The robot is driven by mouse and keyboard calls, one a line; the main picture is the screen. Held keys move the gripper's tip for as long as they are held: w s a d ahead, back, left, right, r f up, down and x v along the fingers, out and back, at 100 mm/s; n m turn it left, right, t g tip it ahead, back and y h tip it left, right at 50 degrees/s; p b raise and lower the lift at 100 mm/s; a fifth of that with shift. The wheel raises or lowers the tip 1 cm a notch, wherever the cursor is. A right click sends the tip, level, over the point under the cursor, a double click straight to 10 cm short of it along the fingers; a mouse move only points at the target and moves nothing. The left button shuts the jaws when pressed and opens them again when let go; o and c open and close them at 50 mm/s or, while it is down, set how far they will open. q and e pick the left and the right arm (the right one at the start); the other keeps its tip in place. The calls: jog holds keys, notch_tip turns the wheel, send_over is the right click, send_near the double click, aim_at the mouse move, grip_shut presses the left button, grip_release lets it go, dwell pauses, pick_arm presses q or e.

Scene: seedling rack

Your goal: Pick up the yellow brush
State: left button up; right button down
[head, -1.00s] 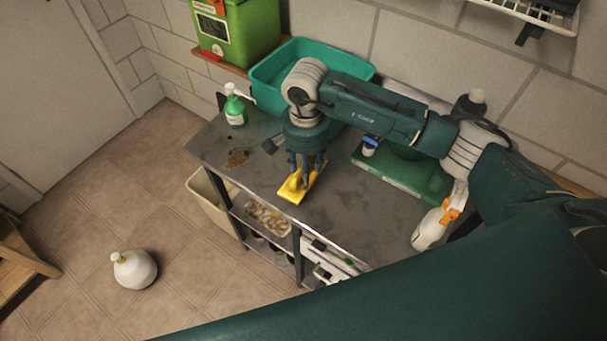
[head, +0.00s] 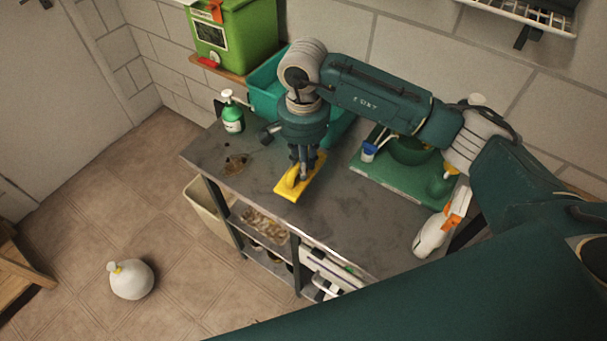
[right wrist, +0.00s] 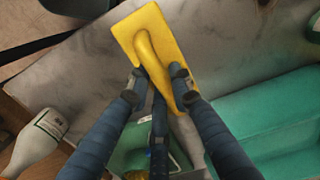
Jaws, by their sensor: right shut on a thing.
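The yellow brush (head: 288,187) has a flat yellow block and a raised yellow handle. It is at the front edge of the grey table (head: 330,222) in the head view. My right gripper (head: 300,172) points down over it, with its fingers at the handle. I cannot tell whether the brush touches the table. My left gripper is not in view.
A teal tub (head: 266,92) stands behind my right arm. A green-and-white pump bottle (head: 233,118) is at the left, beside a brown dirt patch (head: 235,165). A green tray (head: 400,188) and a white spray bottle (head: 431,236) are at the right.

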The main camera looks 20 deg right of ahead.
notch_tip(320, 180, up, 16)
jog(key=b, duration=0.2)
jog(key=shift+f+b, duration=0.25)
jog(key=shift+b, duration=0.15)
